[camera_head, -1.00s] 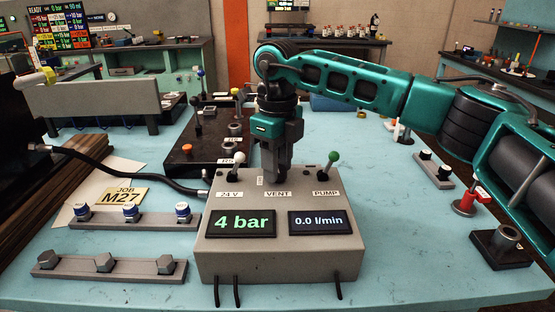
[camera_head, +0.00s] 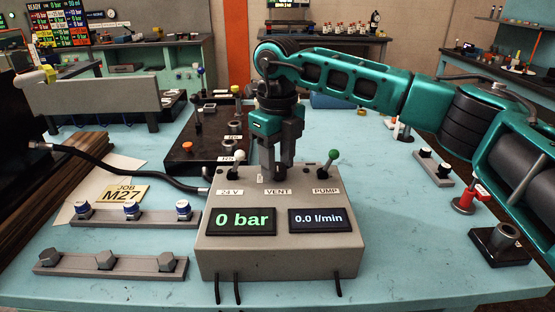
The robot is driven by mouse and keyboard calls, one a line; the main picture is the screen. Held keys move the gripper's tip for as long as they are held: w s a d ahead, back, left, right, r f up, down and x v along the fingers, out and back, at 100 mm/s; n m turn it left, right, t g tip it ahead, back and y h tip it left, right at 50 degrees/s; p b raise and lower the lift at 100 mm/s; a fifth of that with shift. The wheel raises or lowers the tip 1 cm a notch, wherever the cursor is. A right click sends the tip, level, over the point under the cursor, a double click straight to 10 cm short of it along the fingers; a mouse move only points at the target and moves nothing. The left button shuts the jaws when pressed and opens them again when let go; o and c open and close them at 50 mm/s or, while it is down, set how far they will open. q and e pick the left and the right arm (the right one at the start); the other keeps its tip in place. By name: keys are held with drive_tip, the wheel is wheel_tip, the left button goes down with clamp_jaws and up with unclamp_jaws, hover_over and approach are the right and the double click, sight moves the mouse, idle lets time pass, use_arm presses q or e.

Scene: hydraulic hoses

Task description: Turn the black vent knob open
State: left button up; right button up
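The grey control box (camera_head: 280,262) stands at the front middle of the table. Its left display (camera_head: 240,221) reads 0 bar and its right display (camera_head: 319,219) reads 0.0 l/min. My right gripper (camera_head: 276,172) points down at the box top, right behind the VENT label (camera_head: 277,192). Its fingers are close together around the black vent knob, which they mostly hide. The gripper is turned at an angle to the box front. My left gripper is not in view.
A white-tipped lever (camera_head: 238,157) by 24 V and a green-tipped lever (camera_head: 333,156) by PUMP flank the gripper. A black hose (camera_head: 125,169) runs to the box's left side. Racks with blue-topped caps (camera_head: 130,208) and grey fittings (camera_head: 105,262) lie at left.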

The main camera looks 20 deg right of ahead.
sight(277, 166)
drive_tip(key=o, duration=0.3)
wheel_tip(277, 166, up, 13)
drive_tip(key=shift+p, duration=0.3)
idle(0.5)
